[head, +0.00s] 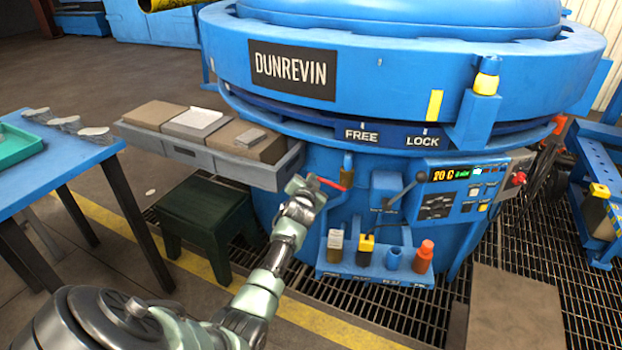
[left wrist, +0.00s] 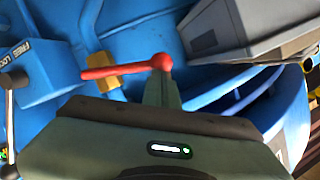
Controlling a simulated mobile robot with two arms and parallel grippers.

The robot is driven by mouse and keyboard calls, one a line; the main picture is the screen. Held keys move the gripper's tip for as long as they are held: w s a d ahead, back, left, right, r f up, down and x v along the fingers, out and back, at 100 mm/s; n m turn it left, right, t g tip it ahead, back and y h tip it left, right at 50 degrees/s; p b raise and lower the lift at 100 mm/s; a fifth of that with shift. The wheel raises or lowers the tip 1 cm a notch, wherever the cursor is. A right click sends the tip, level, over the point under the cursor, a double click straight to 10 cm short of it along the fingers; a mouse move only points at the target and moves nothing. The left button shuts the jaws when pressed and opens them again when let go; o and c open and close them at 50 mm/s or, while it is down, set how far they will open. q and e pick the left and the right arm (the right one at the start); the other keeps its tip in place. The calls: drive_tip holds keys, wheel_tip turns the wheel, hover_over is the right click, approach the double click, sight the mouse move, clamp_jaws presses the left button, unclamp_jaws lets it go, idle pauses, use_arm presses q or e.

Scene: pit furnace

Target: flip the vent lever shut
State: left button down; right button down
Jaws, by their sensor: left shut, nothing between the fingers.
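The vent lever (head: 333,184) is a red handle on a brass fitting (head: 347,163) on the front of the blue furnace body. In the head view it sticks out to the left, roughly level. In the left wrist view the red lever (left wrist: 125,70) runs across from the brass fitting (left wrist: 101,71) to a round knob at its right end. My left gripper (head: 309,184) is shut and empty, at the lever's free end. In the left wrist view its fingertips (left wrist: 161,88) are right at the knob and seem to touch it. My right gripper is not in view.
A grey shelf (head: 230,164) with bricks juts out just above and left of my left gripper. A lock box with a grey lever (head: 405,190) and a control panel (head: 462,190) are to the right. A rack of coloured items (head: 375,272) is below. A green stool (head: 210,215) stands left.

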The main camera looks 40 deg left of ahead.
use_arm(q)
drive_tip(key=shift+s+a+f+n, duration=0.1)
drive_tip(key=shift+a+f+n, duration=0.15)
drive_tip(key=shift+f, duration=0.3)
drive_tip(key=shift+s+a+f+n, duration=0.15)
drive_tip(key=shift+f+n, duration=0.1)
drive_tip(key=shift+f, duration=0.25)
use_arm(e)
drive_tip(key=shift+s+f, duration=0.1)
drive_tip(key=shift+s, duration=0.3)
use_arm(q)
drive_tip(key=shift+w+f, duration=0.1)
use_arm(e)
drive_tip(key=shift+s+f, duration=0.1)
